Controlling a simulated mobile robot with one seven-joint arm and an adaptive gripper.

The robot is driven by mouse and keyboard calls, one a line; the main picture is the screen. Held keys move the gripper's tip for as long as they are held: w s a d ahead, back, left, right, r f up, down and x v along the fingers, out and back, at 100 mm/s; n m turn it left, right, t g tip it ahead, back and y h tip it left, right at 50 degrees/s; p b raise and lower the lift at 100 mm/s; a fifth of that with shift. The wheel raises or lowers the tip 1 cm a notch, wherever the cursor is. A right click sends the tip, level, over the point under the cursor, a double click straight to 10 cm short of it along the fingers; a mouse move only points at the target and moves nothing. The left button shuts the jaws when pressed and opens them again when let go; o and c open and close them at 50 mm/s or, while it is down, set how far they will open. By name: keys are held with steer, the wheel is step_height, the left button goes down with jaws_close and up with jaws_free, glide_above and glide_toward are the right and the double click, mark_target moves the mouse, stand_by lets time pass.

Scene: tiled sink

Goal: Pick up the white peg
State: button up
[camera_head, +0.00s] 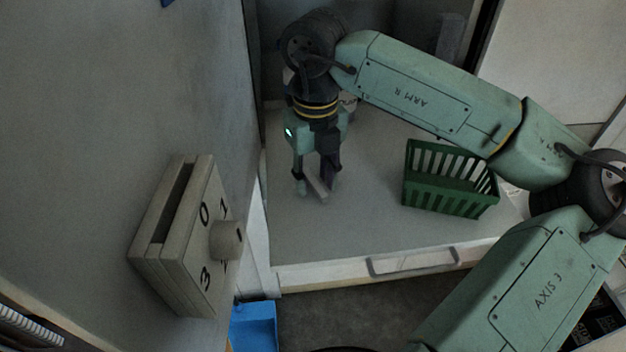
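A small pale bar, which looks like the white peg (317,186), shows between the fingertips of my gripper (318,188). The gripper points down over the pale grey surface, at its left part. Its two dark fingers stand apart, with a gap visible around the peg. The peg slants from upper left to lower right. I cannot tell whether it rests on the surface or whether a finger touches it.
A green slotted basket (450,181) stands right of my gripper on the drawer-fronted surface (350,235). A grey box with a numbered knob (227,240) juts from the left wall. A blue object (254,326) lies below. Free surface lies between gripper and basket.

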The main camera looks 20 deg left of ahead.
steer(key=c, duration=0.6)
steer(key=shift+c, duration=0.2)
steer(key=shift+r, duration=0.1)
